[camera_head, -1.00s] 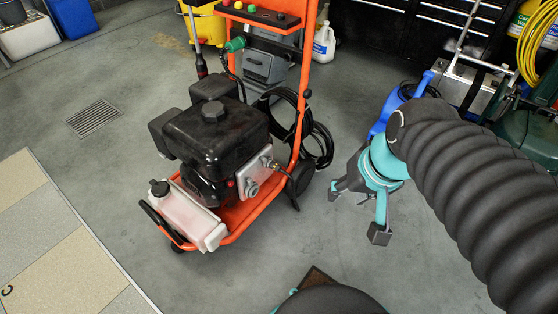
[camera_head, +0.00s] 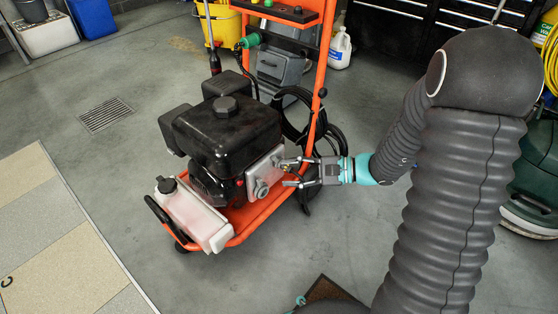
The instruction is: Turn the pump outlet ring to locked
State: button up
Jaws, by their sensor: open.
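The pressure washer's pump (camera_head: 263,175) is a silver-grey block on the right side of the black engine (camera_head: 225,135), on an orange cart. The pump outlet ring (camera_head: 284,168) shows as a small brassy spot at the pump's right side, partly hidden by my gripper. My gripper (camera_head: 289,173) points left at the pump. Its two fingers are spread, one above and one below the outlet area. I cannot tell whether they touch the ring, nor read the ring's position.
The orange frame (camera_head: 318,90) rises behind the gripper, with a coiled black hose (camera_head: 330,142) hanging on it. A white tank (camera_head: 193,212) sits at the cart's front. A green machine (camera_head: 535,180) stands at the right. The floor left of the cart is clear.

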jog(key=w+d+f+m+t+b, duration=0.1)
jog(key=w+d+f+m+t, duration=0.2)
jog(key=w+f+m+t, duration=0.35)
jog(key=m+t+h+b, duration=0.1)
jog(key=m+t, duration=0.2)
send_near(276, 160)
jog(key=x, duration=0.9)
jog(key=shift+b, duration=0.35)
jog(key=shift+d, duration=0.1)
grip_shut()
